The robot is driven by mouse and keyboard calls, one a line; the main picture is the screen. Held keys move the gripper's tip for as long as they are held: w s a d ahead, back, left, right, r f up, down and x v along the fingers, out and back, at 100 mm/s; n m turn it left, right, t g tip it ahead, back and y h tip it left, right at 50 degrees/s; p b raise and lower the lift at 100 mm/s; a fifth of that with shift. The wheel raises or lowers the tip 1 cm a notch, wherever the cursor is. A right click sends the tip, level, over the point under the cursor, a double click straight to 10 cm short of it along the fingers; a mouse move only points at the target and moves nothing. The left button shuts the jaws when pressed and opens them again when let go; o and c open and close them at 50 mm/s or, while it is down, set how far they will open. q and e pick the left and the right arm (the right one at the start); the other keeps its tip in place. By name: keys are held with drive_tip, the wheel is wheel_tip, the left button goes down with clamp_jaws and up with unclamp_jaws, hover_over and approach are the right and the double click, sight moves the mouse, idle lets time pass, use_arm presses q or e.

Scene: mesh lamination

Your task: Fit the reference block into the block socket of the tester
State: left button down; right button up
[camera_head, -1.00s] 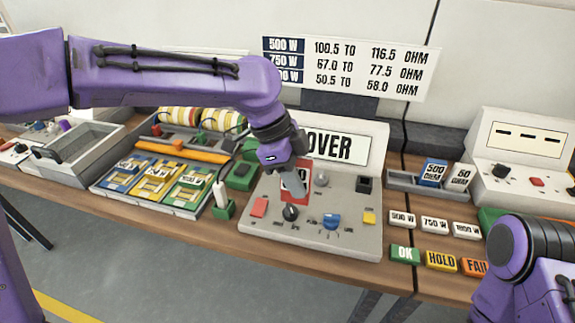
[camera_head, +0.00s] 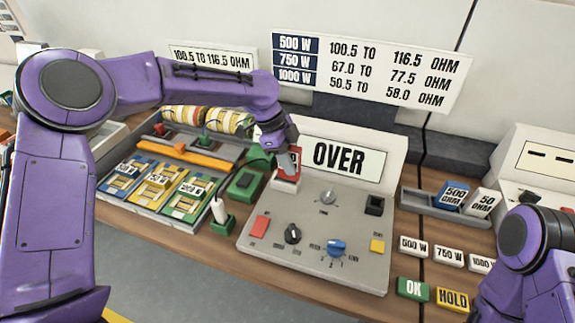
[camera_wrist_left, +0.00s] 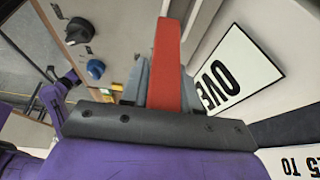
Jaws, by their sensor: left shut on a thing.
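The red reference block (camera_head: 293,160) is in my left gripper (camera_head: 287,158), at the upper left corner of the grey tester (camera_head: 300,262). In the left wrist view the block (camera_wrist_left: 166,62) stands out between the grey fingers of the gripper (camera_wrist_left: 164,80). A pale, low holder (camera_head: 285,183) shows just under the block and may be the block socket. The fingers and wrist hide part of the block, and I cannot tell whether it is seated. My right gripper is outside the frames; only its arm shows at the lower right.
The tester carries knobs, a red button (camera_head: 260,226), a yellow button (camera_head: 377,246) and a black square part (camera_head: 374,205). Its display (camera_head: 339,158) reads OVER. A grey tray (camera_head: 421,201) with blue and white blocks stands at right. A green holder (camera_head: 244,184) stands close at left.

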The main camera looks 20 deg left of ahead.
use_arm(q)
drive_tip(key=shift+w+a+f, duration=0.45)
drive_tip(key=shift+w+f, duration=0.15)
drive_tip(key=shift+f, duration=0.2)
wheel_tip(320, 180, down, 3)
drive_tip(key=shift+a+f+p, duration=0.15)
drive_tip(key=shift+f+p, duration=0.05)
drive_tip(key=shift+p, duration=0.25)
drive_tip(key=shift+w+f, duration=0.15)
drive_tip(key=c, duration=0.8)
unclamp_jaws()
drive_tip(key=shift+c, duration=0.2)
drive_tip(key=b+v, duration=0.1)
drive_tip(key=v, duration=1.1)
drive_tip(key=shift+b, duration=0.3)
